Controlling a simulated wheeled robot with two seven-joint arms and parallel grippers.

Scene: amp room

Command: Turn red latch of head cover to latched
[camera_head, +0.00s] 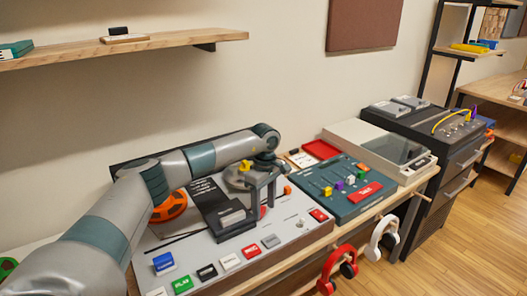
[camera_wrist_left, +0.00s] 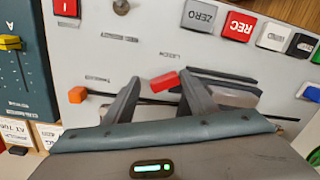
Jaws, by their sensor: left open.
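The red latch (camera_wrist_left: 163,82) is a small red block on the tape deck's grey top panel. In the left wrist view it lies between my left gripper's two fingertips, closer to the right one; I cannot tell if they touch. In the head view only a bit of the latch (camera_head: 263,211) shows between the fingers. The dark head cover (camera_head: 232,218) stands just left of it and is partly hidden behind a finger in the wrist view (camera_wrist_left: 232,94). My left gripper (camera_head: 262,206) is open and points down over the deck. My right gripper is not in view.
Several coloured buttons, including a red REC button (camera_head: 250,252), line the deck's front. An orange reel (camera_head: 170,207) is at its left. A teal mixer (camera_head: 345,190) with sliders stands to the right. Red headphones (camera_head: 338,266) and white headphones (camera_head: 381,238) hang at the front edge.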

